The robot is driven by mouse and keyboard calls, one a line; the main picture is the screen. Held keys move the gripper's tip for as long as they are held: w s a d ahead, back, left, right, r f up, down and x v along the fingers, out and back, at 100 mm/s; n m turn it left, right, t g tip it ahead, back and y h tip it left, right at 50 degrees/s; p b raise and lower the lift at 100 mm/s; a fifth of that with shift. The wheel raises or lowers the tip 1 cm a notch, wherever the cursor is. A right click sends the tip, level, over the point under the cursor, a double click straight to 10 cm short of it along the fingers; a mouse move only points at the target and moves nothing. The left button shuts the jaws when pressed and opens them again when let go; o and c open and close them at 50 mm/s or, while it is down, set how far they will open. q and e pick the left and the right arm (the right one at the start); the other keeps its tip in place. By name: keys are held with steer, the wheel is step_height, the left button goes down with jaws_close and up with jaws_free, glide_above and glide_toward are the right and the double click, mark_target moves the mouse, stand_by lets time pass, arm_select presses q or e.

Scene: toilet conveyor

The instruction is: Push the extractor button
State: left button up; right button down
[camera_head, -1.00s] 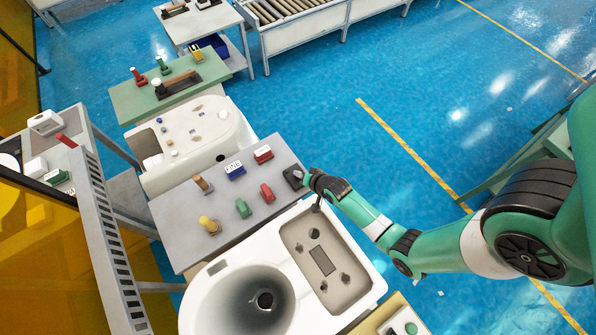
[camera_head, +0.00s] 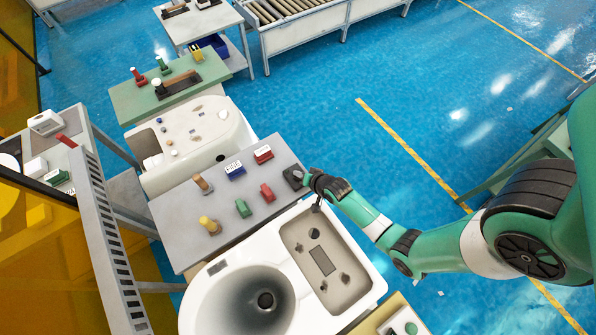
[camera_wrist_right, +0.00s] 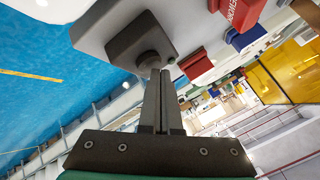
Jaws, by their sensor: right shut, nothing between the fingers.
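A dark grey box (camera_head: 293,178) sits at the right corner of the grey table (camera_head: 180,235). In the right wrist view, this box (camera_wrist_right: 125,25) carries a round dark button (camera_wrist_right: 150,62) that faces my fingers. No label for the extractor shows on it. My right gripper (camera_head: 304,177) is at this box, coming from the right. In the wrist view its two fingers (camera_wrist_right: 164,74) are shut together with nothing between them, and their tips are at the button. I cannot tell whether they touch or press it. My left gripper is not in view.
A red labelled box (camera_head: 263,154) and a blue labelled box (camera_head: 235,170) stand left of the dark box, with red, green and yellow pieces nearby.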

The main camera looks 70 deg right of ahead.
steer(key=shift+f, duration=0.1)
stand_by(0.4)
steer(key=shift+f+b, duration=0.4)
steer(key=shift+f, duration=0.05)
steer(key=shift+s, duration=0.1)
steer(key=shift+a+r+p, duration=0.1)
steer(key=shift+r+p, duration=0.3)
steer(key=shift+p, duration=0.05)
step_height(320, 180, up, 6)
steer(key=p, duration=0.6)
steer(key=shift+r, duration=0.15)
